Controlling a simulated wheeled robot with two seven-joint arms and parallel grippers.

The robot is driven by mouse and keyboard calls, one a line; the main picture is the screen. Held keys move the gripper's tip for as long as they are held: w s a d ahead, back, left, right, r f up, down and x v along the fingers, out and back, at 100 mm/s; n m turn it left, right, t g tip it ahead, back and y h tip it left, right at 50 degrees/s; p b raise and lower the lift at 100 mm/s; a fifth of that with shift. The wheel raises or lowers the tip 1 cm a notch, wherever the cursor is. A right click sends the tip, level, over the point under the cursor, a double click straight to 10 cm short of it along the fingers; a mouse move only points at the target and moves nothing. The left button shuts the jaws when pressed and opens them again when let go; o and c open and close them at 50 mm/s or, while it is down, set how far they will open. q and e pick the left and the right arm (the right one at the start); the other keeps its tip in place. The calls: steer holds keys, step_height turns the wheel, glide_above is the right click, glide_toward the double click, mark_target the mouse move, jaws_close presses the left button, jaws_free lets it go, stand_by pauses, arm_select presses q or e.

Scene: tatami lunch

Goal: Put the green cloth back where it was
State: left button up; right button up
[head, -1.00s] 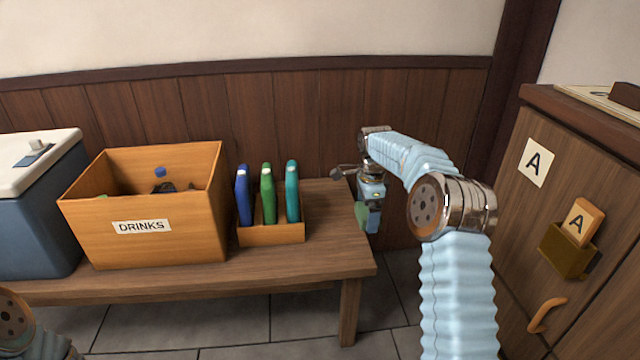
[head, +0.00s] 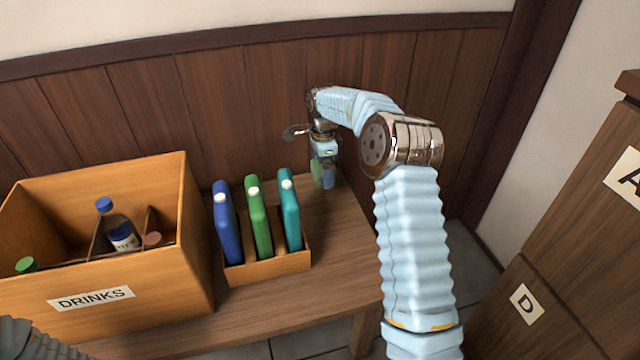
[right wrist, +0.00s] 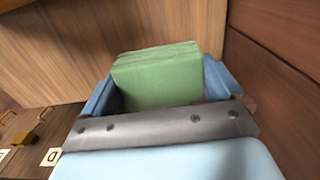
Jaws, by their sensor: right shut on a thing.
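The green cloth (right wrist: 158,78) is a folded block between the blue fingers of my right gripper (right wrist: 160,90) in the right wrist view. In the head view the cloth (head: 317,173) shows as a small green patch beside the fingers of my right gripper (head: 326,174). The gripper points down near the back right end of the wooden bench (head: 335,238), behind and right of a small wooden holder. I cannot tell whether the cloth touches the bench. Part of my left arm shows at the bottom left; its gripper is out of view.
The wooden holder (head: 268,267) carries blue, green and teal flat upright items. A wooden DRINKS crate (head: 150,317) with bottles stands left of it. The panelled wall (head: 210,90) is close behind. A cabinet (head: 545,270) stands at the right. The bench's right end looks bare.

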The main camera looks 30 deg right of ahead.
mark_target(323, 192)
step_height(323, 192, down, 6)
steer(key=shift+r, duration=0.1)
steer(key=shift+f, duration=0.2)
steer(key=o, duration=0.8)
steer(key=shift+c, duration=0.2)
step_height(323, 192, up, 12)
steer(key=shift+r+p, duration=0.2)
steer(key=shift+p, duration=0.2)
